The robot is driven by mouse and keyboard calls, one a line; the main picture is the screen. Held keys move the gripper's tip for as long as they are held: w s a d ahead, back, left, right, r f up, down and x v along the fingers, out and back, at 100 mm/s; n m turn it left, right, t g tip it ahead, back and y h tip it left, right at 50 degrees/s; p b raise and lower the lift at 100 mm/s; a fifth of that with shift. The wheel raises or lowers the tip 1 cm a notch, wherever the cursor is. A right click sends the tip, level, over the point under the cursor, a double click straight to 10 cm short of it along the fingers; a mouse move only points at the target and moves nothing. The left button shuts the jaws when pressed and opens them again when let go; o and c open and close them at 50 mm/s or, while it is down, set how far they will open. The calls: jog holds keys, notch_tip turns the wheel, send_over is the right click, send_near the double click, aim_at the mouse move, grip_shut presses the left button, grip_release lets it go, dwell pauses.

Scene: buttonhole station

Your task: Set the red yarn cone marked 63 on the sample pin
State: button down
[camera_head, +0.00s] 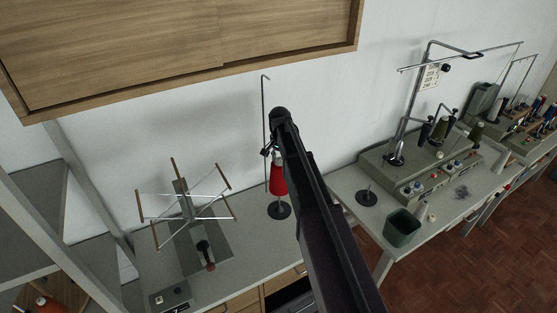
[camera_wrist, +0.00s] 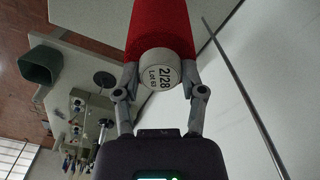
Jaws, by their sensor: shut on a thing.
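The red yarn cone (camera_wrist: 160,30) is between the fingers of my gripper (camera_wrist: 160,82). Its pale end label reads 2/28 and Lot 63 in the wrist view. In the head view the cone (camera_head: 278,181) hangs roughly upright below my gripper (camera_head: 270,150), directly above or on a round black base (camera_head: 279,211); I cannot tell whether they touch. A tall thin hooked rod (camera_head: 265,105) rises beside the cone. Another round black base with a short upright pin (camera_head: 367,198) stands to the right, empty. Which of the two is the sample pin is not marked.
A yarn winder with spread arms (camera_head: 184,205) stands on the bench to the left. A green bin (camera_head: 402,228) and a grey machine with thread stands (camera_head: 420,165) are to the right. A wooden cabinet (camera_head: 180,45) hangs above. An orange item (camera_head: 48,304) shows at lower left.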

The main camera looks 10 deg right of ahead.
jog(key=shift+f+b, duration=5.5)
jog(key=shift+f, duration=0.2)
jog(key=shift+f+b, duration=0.5)
jog(key=shift+f, duration=0.05)
jog(key=shift+c, duration=0.5)
grip_release()
jog(key=shift+r, duration=0.25)
